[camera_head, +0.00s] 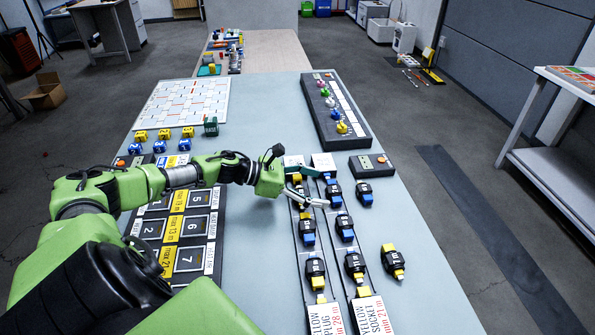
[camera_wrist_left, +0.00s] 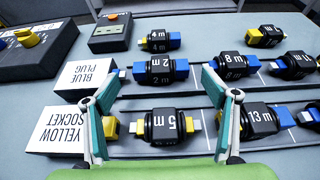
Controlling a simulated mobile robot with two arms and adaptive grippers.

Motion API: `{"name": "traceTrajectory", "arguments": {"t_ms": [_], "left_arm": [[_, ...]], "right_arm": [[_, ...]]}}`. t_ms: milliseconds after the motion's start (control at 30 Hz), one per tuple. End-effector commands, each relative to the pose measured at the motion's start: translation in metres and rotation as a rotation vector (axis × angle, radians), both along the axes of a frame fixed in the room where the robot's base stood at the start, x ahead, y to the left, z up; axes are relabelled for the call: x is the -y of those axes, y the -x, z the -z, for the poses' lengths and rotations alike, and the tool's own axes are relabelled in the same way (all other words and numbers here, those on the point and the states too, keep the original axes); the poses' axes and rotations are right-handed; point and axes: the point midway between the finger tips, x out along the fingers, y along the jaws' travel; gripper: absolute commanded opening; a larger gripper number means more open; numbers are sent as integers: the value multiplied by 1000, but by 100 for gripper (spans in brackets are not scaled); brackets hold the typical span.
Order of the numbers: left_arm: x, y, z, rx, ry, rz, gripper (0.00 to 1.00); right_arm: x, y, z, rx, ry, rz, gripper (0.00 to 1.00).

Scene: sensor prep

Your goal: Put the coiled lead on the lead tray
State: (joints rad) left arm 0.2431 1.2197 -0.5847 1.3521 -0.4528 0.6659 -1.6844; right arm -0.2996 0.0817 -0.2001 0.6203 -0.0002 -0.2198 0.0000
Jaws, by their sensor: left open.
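Two long dark lead trays (camera_wrist_left: 199,62) hold rows of black coiled leads with blue or yellow ends. My left gripper (camera_head: 318,187) is open over the left tray in the head view. In the left wrist view its fingers (camera_wrist_left: 165,122) stand either side of a coiled lead marked 5 m (camera_wrist_left: 170,127); no grip shows. A 4 m lead (camera_head: 364,192) and a yellow-ended lead (camera_head: 390,258) lie on the table off the trays. My right gripper is not in view.
A control box with an orange button (camera_head: 371,164) and a dark panel with coloured knobs (camera_head: 335,108) stand beyond the trays. A numbered board (camera_head: 187,228) is at left. White label cards (camera_head: 371,314) mark the tray ends.

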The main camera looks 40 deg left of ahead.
Motion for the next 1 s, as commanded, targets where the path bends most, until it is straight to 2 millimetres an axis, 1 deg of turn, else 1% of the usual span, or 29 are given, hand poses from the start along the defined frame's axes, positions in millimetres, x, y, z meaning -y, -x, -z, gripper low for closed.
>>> {"name": "traceTrajectory", "arguments": {"t_ms": [33, 100, 233, 300, 400, 600, 1000], "left_arm": [[-7, 9, -3, -5, -4, 1, 78], [-14, 17, -10, -6, -2, 0, 78], [-25, 31, -18, -3, -3, 2, 78], [-30, 37, -25, -4, 0, 0, 78], [-36, 44, -27, -3, 1, 1, 78], [-41, 50, -29, 1, 1, 2, 78], [-41, 50, -28, 1, 0, 3, 78]], "right_arm": [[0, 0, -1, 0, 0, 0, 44], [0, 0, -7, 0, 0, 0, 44], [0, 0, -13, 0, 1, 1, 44], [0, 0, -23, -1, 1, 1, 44], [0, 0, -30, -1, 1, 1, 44], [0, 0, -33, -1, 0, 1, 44], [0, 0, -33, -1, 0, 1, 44]]}}
